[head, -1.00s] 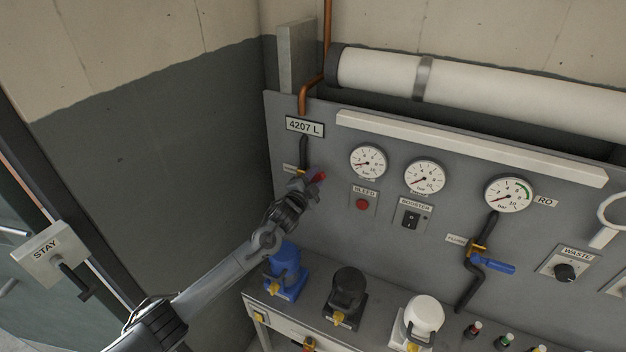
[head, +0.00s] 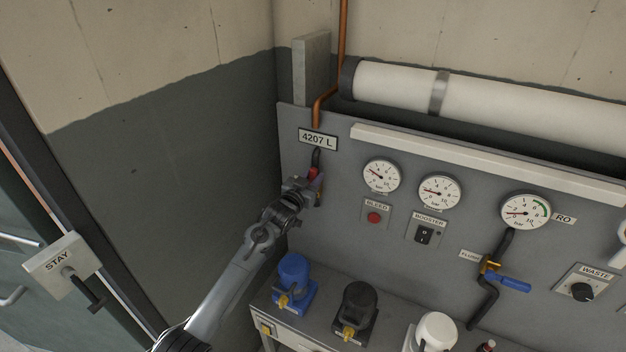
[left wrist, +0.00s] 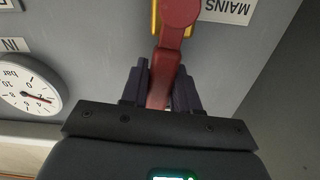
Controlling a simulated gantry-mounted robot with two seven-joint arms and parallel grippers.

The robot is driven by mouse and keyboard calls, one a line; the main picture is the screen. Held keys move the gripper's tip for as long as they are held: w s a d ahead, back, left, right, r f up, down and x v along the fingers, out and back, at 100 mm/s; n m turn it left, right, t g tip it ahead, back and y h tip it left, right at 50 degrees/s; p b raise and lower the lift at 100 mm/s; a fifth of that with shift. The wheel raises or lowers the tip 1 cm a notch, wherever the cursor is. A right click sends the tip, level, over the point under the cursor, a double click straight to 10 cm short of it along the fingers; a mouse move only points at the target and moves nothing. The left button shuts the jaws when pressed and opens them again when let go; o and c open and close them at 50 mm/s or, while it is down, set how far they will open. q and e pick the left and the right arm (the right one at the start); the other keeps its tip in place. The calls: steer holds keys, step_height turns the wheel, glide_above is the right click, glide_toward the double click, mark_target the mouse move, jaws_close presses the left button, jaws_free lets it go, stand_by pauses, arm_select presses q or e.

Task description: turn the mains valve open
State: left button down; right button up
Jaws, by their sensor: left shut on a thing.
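The mains valve's red handle (head: 312,174) is near the panel's left end, below the 4207 L plate, and lies roughly in line with the dark pipe. My left gripper (head: 304,187) is at the handle and partly hides the valve. In the left wrist view the red handle (left wrist: 163,72) runs between the two fingers of my left gripper (left wrist: 163,88), which is shut on it. A yellow valve part (left wrist: 156,18) shows behind the handle, beside the MAINS label (left wrist: 227,9). My right gripper is not in view.
Gauges (head: 381,176), a red bleed button (head: 374,218) and a booster switch (head: 424,235) are right of the valve. A blue-handled flush valve (head: 513,284) is farther right. Blue (head: 293,272) and black (head: 358,304) housings stand on the bench below. A STAY-marked door box (head: 60,262) is left.

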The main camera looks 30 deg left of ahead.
arm_select(q)
steer(key=shift+a+n, duration=0.5)
steer(key=shift+n, duration=0.3)
steer(key=c, duration=0.9)
jaws_free()
steer(key=shift+s, duration=0.15)
steer(key=shift+s+d+b, duration=0.2)
steer(key=shift+s, duration=2.45)
steer(key=shift+s+d+b, duration=0.15)
steer(key=shift+s, duration=2.5)
